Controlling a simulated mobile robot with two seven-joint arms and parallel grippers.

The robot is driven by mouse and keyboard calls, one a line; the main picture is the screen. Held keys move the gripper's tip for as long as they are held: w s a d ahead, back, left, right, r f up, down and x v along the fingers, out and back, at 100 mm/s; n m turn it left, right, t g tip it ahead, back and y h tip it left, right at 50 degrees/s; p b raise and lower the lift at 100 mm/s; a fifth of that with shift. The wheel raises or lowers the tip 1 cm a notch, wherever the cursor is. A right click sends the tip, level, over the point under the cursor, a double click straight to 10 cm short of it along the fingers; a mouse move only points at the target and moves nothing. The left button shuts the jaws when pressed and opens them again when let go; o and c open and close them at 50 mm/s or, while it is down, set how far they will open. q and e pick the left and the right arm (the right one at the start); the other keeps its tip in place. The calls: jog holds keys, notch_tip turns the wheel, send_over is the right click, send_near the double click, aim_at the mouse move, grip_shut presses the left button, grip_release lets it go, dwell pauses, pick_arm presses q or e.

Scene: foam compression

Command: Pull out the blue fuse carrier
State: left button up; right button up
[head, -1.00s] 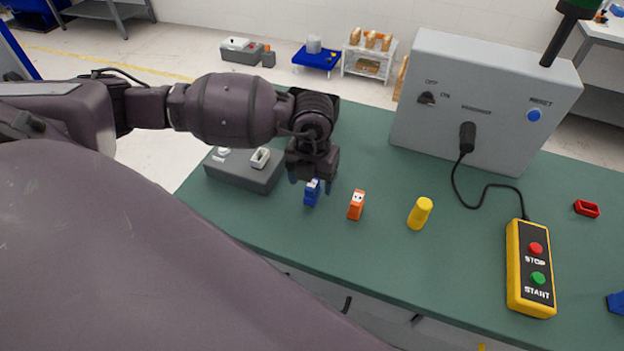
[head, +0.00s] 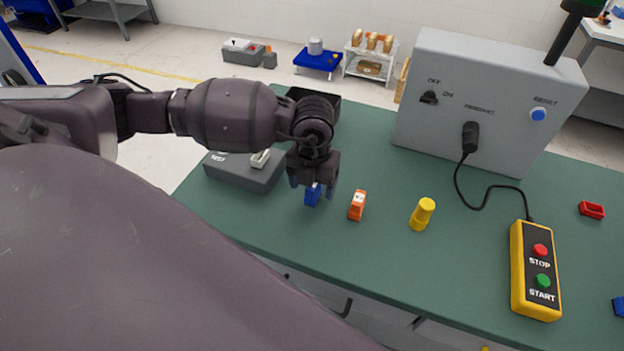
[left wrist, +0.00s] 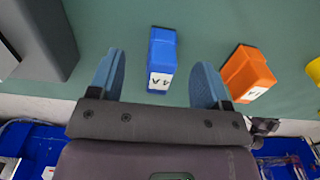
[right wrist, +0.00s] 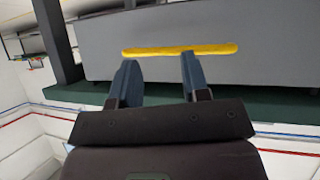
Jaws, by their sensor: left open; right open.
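The blue fuse carrier (head: 312,194) stands on the green table, partly hidden by my left gripper (head: 313,184) in the head view. In the left wrist view the blue carrier (left wrist: 162,58) has a white label on its near end and lies between and beyond the two blue fingertips of my left gripper (left wrist: 160,75), which is open and empty. An orange fuse carrier (head: 357,205) stands just right of it and also shows in the left wrist view (left wrist: 246,74). My right gripper (right wrist: 155,75) is open and empty in the right wrist view; the head view does not show it.
A grey fuse block (head: 245,175) is left of the gripper. A yellow cylinder (head: 422,214) stands to the right. A grey control box (head: 480,110) stands at the back, cabled to a yellow start/stop pendant (head: 535,270). A red part (head: 591,210) lies at the far right.

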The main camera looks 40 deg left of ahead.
pick_arm(q)
jog(key=c, duration=1.3)
grip_shut()
pick_arm(e)
jog(key=shift+s+f, duration=0.1)
jog(key=shift+s, duration=0.05)
pick_arm(q)
jog(key=shift+r, duration=0.1)
jog(key=shift+r+p, duration=0.7)
jog(key=shift+r, duration=0.65)
pick_arm(e)
jog(key=r, duration=0.1)
jog(key=w+r, duration=0.1)
jog(key=r, duration=0.1)
